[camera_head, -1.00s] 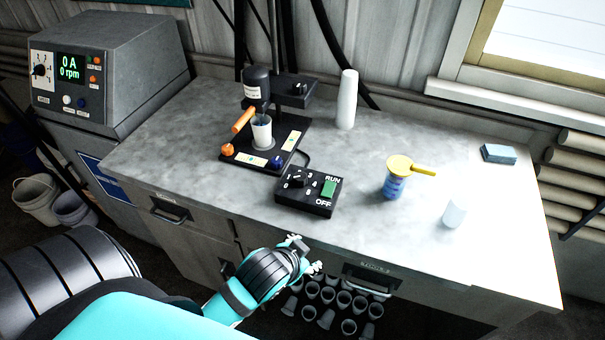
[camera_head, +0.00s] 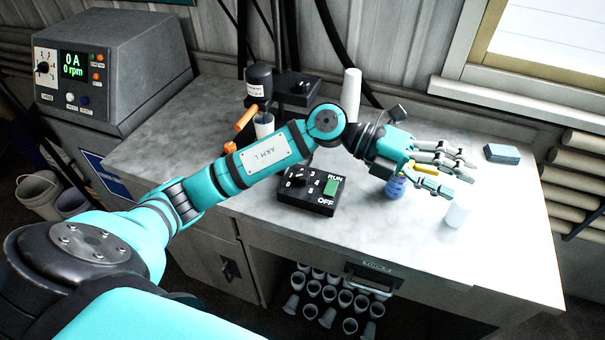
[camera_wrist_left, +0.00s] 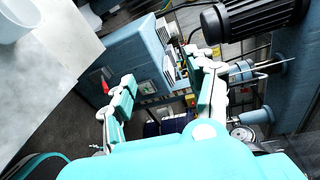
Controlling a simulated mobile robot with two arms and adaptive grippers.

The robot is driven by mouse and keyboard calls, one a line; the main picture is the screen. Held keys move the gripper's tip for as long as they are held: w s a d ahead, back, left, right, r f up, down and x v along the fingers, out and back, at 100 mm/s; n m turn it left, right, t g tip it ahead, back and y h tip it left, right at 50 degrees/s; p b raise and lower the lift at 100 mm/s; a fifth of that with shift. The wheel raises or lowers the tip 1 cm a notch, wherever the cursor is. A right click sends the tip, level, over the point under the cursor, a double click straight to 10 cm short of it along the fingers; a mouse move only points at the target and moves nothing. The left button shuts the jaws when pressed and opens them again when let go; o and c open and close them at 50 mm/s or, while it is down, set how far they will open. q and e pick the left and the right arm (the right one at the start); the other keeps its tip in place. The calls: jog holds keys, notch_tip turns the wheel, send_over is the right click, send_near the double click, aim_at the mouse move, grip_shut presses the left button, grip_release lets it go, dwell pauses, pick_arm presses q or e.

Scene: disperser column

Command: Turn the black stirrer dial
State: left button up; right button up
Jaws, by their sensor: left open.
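The black control box (camera_head: 322,207) sits on the bench with a green RUN/OFF switch (camera_head: 331,187) at its right. Its black stirrer dial (camera_head: 297,179) is on the left part of the box top, small and partly shaded by my forearm just behind it. My left gripper (camera_head: 458,178) is open and empty, well to the right of the dial. It reaches over the blue cup with the yellow spoon, partly hiding them. In the left wrist view my open fingers (camera_wrist_left: 160,72) have nothing between them. My right gripper is not in view.
A stirrer stand (camera_head: 297,85) with a dark motor (camera_head: 258,80) is partly hidden behind my arm. A white cup stack (camera_head: 351,92), a white cup (camera_head: 457,213) and a blue block (camera_head: 502,153) stand on the bench. A grey console (camera_head: 115,75) reads 0 rpm.

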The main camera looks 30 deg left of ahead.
pick_arm(q)
jog(key=w+a+f+m+g+y, duration=0.1)
jog(key=w+a+f+y, duration=0.1)
jog(key=a+f+y, duration=0.45)
notch_tip(320, 180, up, 3)
jog(key=n+g+y, duration=0.1)
jog(key=n+y, duration=0.2)
jog(key=y, duration=0.7)
send_over(302, 176)
notch_tip(302, 176, down, 17)
jog(key=p, duration=0.3)
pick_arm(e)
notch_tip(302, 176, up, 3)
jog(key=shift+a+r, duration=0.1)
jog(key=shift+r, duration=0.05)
